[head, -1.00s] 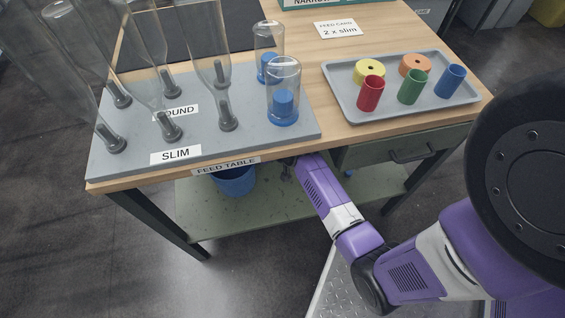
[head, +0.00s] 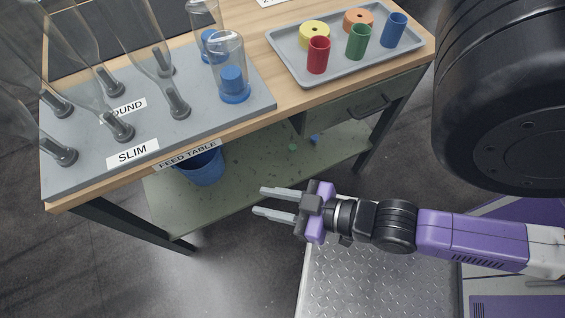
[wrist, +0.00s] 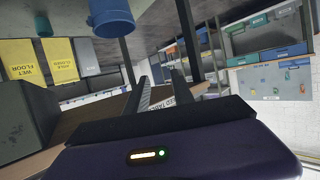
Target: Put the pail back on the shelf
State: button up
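The pail (head: 203,170) is blue and appears to rest on the green lower shelf (head: 215,215) under the feed table. The tabletop edge hides its upper part in the head view. A blue pail-like thing also shows inverted at the top of the wrist view (wrist: 110,18); its contact with a surface is unclear. My gripper (head: 257,201) is open and empty, its two fingers apart and pointing left. It is right of the pail and in front of the shelf's front edge, with a gap between. The fingers also show in the wrist view (wrist: 160,95).
The tabletop holds a grey spindle board (head: 80,175) with clear bottles and a grey tray (head: 350,75) with coloured cups and rings. A table leg (head: 150,225) stands at the left. Small bits lie on the shelf.

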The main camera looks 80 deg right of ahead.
jog(key=s+a+r+n+t+y, duration=0.1)
jog(key=s+r, duration=0.2)
jog(key=r, duration=0.4)
jog(key=shift+a+r+n, duration=0.15)
jog(key=shift+a+n, duration=0.05)
jog(key=shift+n, duration=0.1)
notch_tip(320, 180, up, 14)
jog(key=p, duration=1.3)
jog(key=shift+f+p, duration=0.2)
jog(key=shift+p, duration=0.15)
